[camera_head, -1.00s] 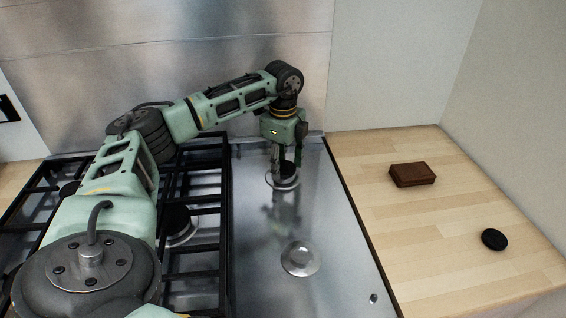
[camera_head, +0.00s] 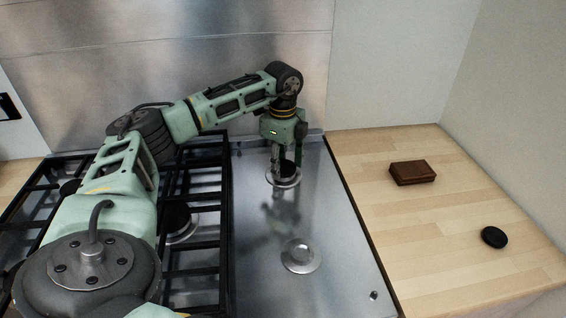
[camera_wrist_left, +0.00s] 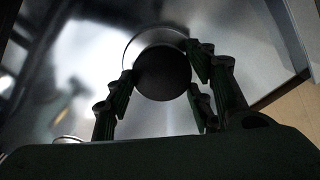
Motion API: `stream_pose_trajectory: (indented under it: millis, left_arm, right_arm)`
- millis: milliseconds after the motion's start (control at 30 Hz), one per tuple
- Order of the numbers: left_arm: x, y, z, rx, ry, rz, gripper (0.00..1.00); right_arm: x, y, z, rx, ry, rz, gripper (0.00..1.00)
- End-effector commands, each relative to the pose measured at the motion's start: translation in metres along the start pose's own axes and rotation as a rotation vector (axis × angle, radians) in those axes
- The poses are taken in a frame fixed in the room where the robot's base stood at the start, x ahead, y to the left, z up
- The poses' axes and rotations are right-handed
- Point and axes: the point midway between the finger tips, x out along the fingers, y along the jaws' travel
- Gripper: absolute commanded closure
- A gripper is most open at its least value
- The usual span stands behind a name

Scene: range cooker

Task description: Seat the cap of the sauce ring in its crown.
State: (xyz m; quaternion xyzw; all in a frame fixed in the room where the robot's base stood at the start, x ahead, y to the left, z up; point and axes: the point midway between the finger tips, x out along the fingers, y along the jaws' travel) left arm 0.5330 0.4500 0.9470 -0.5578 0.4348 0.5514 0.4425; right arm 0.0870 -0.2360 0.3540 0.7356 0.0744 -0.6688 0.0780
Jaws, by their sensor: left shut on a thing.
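The black round cap (camera_wrist_left: 162,73) sits between the fingers of my left gripper (camera_wrist_left: 159,88) in the left wrist view. In the head view my left gripper (camera_head: 286,168) points down at the rear ring of the bare hob plate, shut on the cap. The pale metal rim of that ring's crown (camera_head: 284,183) shows below the fingers. The rim (camera_wrist_left: 140,36) also shows past the cap's far edge in the left wrist view, so the cap looks off-centre there. Whether the cap touches the crown is hidden. My right gripper is out of view.
A second bare crown (camera_head: 301,257) stands nearer on the plate. Black pan grates (camera_head: 226,225) lie left of the bare plate. On the wooden counter (camera_head: 420,235) are a brown block (camera_head: 412,172) and a black disc (camera_head: 494,237). A steel backsplash (camera_head: 170,60) stands behind.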

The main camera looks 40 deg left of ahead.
Motion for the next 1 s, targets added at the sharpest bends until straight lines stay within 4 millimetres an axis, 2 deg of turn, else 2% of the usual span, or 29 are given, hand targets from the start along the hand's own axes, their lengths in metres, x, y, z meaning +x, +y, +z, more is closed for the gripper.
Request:
stream_pose_trajectory:
  millis: [33, 367, 400, 833, 867, 1000]
  left_arm:
    - [0.0099, 0.0051, -0.0015, 0.003, -0.004, 0.021, 0.79]
    - [0.0108, 0.0055, -0.0027, 0.004, -0.002, 0.023, 0.78]
    - [0.0111, 0.0055, -0.0028, 0.004, -0.002, 0.023, 0.82]
    - [0.013, 0.0054, -0.0037, 0.006, 0.0, 0.023, 0.81]
    - [0.013, 0.0054, -0.0038, 0.006, 0.0, 0.023, 0.47]
    - [0.0118, 0.0047, -0.0036, 0.006, 0.0, 0.02, 0.35]
  right_arm:
    - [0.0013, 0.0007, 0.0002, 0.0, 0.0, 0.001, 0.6]
    - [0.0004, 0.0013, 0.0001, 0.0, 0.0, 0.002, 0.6]
    - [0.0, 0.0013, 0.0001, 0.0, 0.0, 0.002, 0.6]
    - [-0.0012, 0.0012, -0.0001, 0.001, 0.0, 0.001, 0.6]
    - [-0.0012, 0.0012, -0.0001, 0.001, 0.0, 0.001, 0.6]
    - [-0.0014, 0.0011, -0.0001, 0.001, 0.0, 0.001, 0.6]
